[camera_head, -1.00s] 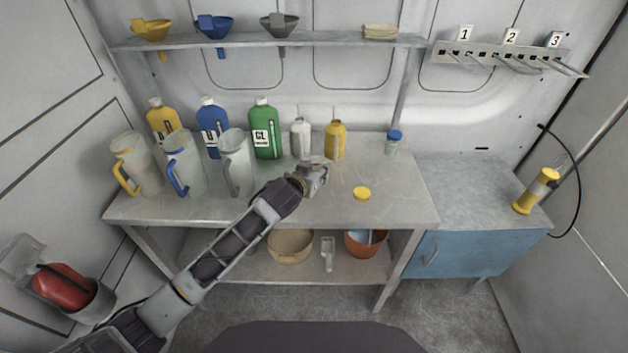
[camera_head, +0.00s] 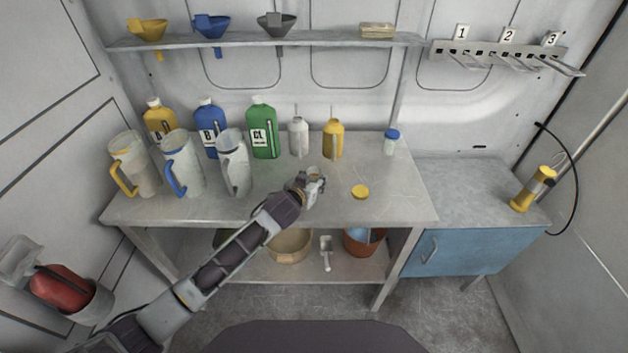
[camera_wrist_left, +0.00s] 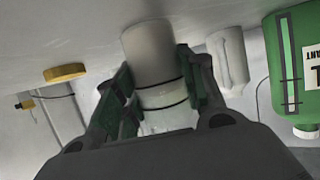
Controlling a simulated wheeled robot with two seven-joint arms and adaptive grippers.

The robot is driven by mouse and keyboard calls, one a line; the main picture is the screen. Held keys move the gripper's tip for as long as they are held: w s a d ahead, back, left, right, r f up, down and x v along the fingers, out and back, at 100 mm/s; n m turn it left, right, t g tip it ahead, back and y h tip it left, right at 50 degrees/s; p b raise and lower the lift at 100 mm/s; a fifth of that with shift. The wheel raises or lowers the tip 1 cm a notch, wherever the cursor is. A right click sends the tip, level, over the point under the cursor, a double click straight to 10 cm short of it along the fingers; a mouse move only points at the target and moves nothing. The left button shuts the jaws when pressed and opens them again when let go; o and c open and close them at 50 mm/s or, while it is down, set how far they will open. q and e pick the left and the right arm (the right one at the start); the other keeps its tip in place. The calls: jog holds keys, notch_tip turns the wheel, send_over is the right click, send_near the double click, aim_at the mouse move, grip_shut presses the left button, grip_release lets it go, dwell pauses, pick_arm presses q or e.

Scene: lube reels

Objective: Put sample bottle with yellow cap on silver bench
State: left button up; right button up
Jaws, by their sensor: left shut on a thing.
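My left gripper (camera_head: 314,181) is above the middle front of the silver bench (camera_head: 290,207). It is shut around a pale, translucent sample bottle. In the left wrist view the bottle (camera_wrist_left: 150,45) stands between the gripper's fingers (camera_wrist_left: 155,92), with no cap on the part that shows. Whether its base touches the bench is hard to tell. A flat yellow cap (camera_head: 360,192) lies by itself on the bench, right of the gripper; it also shows in the left wrist view (camera_wrist_left: 66,73). My right gripper is not in view.
A blue-capped bottle (camera_head: 391,142) stands at the back right of the bench. A white oil can (camera_head: 298,138), a yellow oil can (camera_head: 333,140) and a green jug (camera_head: 262,130) stand behind the gripper. Clear pitchers (camera_head: 233,165) stand left. The bench's right front is clear.

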pick_arm(q)
jog(key=shift+f, duration=0.1)
jog(key=o, duration=1)
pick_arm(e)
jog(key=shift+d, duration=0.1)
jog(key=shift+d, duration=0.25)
pick_arm(q)
jog(key=shift+s, duration=0.1)
